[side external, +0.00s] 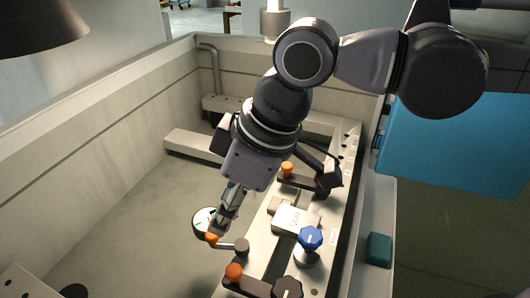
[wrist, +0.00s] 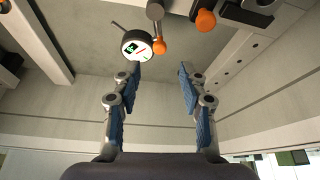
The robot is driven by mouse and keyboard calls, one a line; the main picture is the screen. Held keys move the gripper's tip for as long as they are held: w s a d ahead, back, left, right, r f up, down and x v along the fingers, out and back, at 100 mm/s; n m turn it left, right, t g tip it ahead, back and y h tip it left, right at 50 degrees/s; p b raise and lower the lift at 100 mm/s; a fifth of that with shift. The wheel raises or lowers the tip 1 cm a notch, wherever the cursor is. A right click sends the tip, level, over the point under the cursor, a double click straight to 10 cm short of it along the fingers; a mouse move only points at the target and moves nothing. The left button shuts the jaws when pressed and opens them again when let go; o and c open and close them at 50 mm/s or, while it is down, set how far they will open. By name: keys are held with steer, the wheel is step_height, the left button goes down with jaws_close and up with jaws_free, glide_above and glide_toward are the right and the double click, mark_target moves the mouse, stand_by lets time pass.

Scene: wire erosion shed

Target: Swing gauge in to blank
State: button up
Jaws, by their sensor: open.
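The gauge (side external: 203,220) is a round white dial at the left of the pale rail, partly hidden behind my gripper in the side view. Its short arm with an orange ball (side external: 212,240) runs to a dark pivot (side external: 241,247). The gauge also shows in the wrist view (wrist: 137,43), with the orange ball (wrist: 159,47) beside it. The blank appears to be the pale marked block (side external: 296,219) on the rail, right of the gauge. My gripper (wrist: 160,75) is open and empty, its fingertips near the gauge and ball; contact cannot be told.
A blue knob (side external: 311,238) stands right of the pivot. Dark clamp levers with orange balls (side external: 234,272) (side external: 287,169) sit at the near and far parts of the rail. Tank walls (side external: 90,100) enclose the work. The tank floor (side external: 140,215) left of the gauge is clear.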

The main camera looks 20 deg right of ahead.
steer(key=x, duration=0.7)
jaws_close()
